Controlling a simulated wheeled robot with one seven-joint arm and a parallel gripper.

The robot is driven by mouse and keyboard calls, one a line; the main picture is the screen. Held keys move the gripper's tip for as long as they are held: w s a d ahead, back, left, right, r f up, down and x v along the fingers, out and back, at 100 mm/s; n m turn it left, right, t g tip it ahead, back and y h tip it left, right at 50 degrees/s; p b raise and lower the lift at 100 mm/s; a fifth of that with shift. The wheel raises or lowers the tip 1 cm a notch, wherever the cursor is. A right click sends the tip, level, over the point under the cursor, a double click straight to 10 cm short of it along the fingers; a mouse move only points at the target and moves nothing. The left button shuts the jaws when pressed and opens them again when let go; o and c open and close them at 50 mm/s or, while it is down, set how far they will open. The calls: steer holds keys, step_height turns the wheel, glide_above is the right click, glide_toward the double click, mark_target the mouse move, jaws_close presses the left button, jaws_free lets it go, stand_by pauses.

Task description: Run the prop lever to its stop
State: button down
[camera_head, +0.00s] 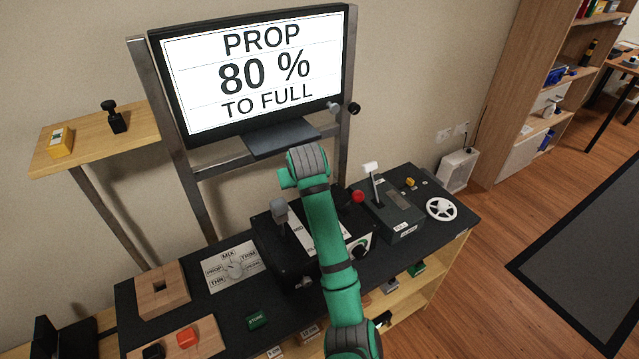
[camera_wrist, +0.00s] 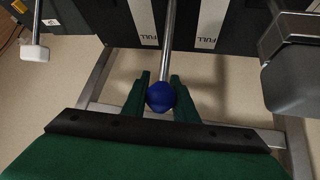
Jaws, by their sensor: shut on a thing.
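The prop lever shows in the wrist view as a bare metal rod (camera_wrist: 167,45) with a round blue knob (camera_wrist: 160,97) at its end. My gripper (camera_wrist: 160,88) is shut on the knob, with one green finger on each side. White strips marked FULL lie on the dark panel beyond the rod. In the head view my green arm covers the knob and the fingertips. The black lever box (camera_head: 270,248) stands on the desk under my arm. The screen (camera_head: 250,70) reads "PROP 80 % TO FULL".
A grey lever handle (camera_head: 280,211) stands left of my arm, and it looms at right in the wrist view (camera_wrist: 295,80). A red knob (camera_head: 358,196) is just right of my arm. Further right are a white-tipped lever (camera_head: 370,167) and a white wheel (camera_head: 441,209).

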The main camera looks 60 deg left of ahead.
steer(key=shift+s+a+f, duration=0.25)
steer(key=shift+a+f, duration=0.1)
steer(key=shift+f, duration=0.45)
steer(key=c, duration=1.4)
jaws_free()
steer(key=shift+c, duration=0.2)
steer(key=shift+w+r, duration=0.15)
steer(key=shift+r, duration=0.05)
steer(key=shift+d+r, duration=0.1)
steer(key=shift+r, duration=0.1)
steer(key=v, duration=1)
steer(key=shift+d+r, duration=0.1)
steer(key=shift+d, duration=0.05)
